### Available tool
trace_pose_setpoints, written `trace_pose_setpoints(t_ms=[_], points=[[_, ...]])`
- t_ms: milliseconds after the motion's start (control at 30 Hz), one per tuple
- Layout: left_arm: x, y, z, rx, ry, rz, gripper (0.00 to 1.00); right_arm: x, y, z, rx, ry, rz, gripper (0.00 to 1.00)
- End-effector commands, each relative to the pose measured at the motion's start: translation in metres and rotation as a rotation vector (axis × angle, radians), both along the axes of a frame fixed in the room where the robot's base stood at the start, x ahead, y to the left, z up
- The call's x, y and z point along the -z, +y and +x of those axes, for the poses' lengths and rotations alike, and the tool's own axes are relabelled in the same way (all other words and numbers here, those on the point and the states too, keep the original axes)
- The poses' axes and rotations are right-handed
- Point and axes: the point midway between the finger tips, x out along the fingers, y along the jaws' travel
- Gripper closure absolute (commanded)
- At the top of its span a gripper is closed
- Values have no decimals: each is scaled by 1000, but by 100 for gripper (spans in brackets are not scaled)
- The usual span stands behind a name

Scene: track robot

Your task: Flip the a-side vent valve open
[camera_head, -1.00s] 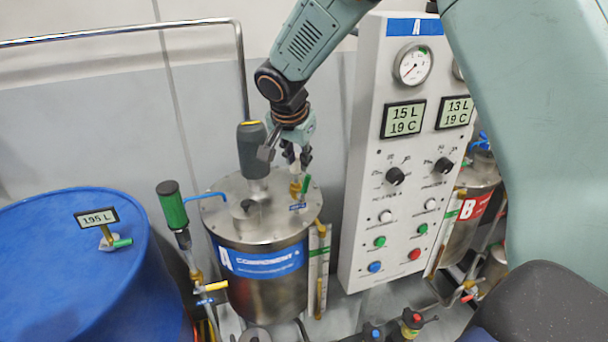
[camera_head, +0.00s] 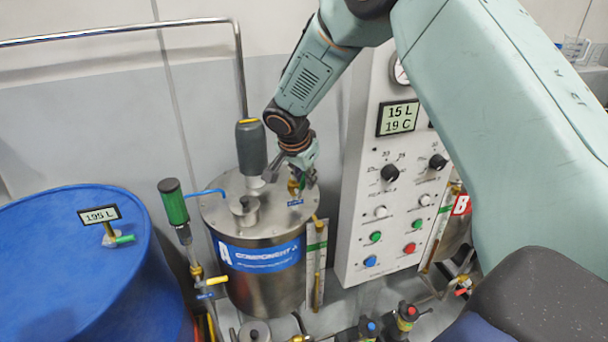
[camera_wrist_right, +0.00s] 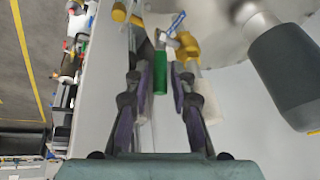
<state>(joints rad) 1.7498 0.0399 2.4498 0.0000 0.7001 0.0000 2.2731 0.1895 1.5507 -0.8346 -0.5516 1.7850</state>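The A-side tank (camera_head: 262,285), steel with a blue "A COMPONENT" band, stands in the middle of the head view. On its lid, a small brass vent valve (camera_wrist_right: 187,46) with a green handle (camera_wrist_right: 160,74) shows in the right wrist view, with a blue tag (camera_wrist_right: 178,20) beside it. My right gripper (camera_wrist_right: 161,84) is open, with one finger on each side of the green handle and small gaps visible. In the head view, my right gripper (camera_head: 303,184) is over the lid's right side and largely hides the valve. My left gripper is not in view.
A grey-topped mixer motor (camera_head: 251,148) rises from the lid, close beside the gripper. The control panel (camera_head: 352,235) stands to the right. A blue drum (camera_head: 60,260) and a green-handled fitting (camera_head: 172,201) are on the left.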

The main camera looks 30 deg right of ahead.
Motion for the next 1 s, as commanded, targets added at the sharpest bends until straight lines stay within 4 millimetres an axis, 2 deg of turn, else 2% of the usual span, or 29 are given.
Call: trace_pose_setpoints(t_ms=[200, 500, 800, 1000], points=[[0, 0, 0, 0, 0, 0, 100, 1, 0, 0, 0, 0, 0, 77], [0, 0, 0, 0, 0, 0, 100, 0, 0, 0, 0, -1, 0, 100], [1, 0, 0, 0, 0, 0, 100, 0, 0, 0, 0, 1, -2, 100], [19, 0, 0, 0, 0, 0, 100, 3, 4, 2, -3, 11, -56, 100]])
